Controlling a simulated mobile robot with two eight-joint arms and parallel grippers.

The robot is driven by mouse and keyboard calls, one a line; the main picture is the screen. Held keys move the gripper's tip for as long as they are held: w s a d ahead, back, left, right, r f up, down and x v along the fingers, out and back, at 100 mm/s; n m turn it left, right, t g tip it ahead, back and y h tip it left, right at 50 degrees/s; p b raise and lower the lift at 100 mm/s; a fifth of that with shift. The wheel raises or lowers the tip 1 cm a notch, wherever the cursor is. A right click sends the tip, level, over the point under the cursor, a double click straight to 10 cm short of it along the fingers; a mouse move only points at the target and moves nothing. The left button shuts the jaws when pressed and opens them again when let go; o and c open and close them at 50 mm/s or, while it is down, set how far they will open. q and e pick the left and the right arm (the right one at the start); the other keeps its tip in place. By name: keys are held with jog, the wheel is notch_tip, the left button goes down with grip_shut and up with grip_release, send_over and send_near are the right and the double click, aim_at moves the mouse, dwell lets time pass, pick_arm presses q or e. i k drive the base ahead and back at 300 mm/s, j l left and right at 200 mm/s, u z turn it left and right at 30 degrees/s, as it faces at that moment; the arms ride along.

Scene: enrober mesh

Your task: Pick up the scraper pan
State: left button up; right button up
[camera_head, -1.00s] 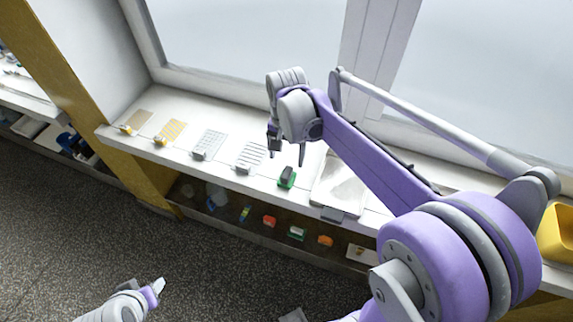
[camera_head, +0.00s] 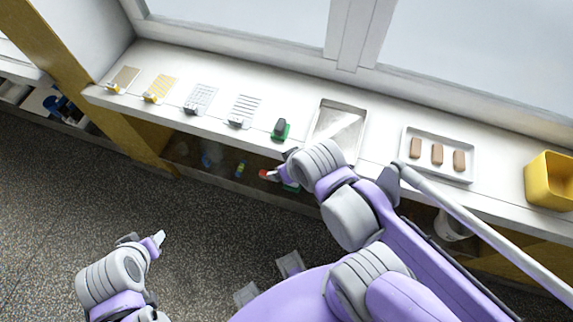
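A shallow grey metal pan (camera_head: 348,110), which looks like the scraper pan, lies on the white window ledge. A pale flat shape shows inside it, and my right arm partly covers its near end. My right gripper (camera_head: 271,175) is in front of the ledge, below and left of the pan and apart from it. It points left, and its fingers are small and partly hidden by its wrist. My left gripper (camera_head: 155,242) is low at the left over the dark floor, far from the pan. The gap between its fingers is not clear.
A green and dark block (camera_head: 281,129) stands left of the pan. Several mesh or plain sheets with clips, such as the striped one (camera_head: 244,110), lie further left. A white tray (camera_head: 439,179) with brown bars and a yellow bin (camera_head: 549,180) are to the right. A lower shelf holds small items.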

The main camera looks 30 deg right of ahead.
aim_at(343, 124)
jog(key=l+z, duration=0.25)
jog(key=z, duration=0.15)
jog(key=l+z, duration=0.35)
jog(key=i+l+z, duration=0.1)
jog(key=z, duration=0.3)
jog(key=k+j+z, duration=0.15)
jog(key=j, duration=0.2)
jog(key=j+z, duration=0.15)
jog(key=j, duration=0.25)
jog(key=k+j+z, duration=0.25)
jog(key=j, duration=0.4)
jog(key=k, duration=0.1)
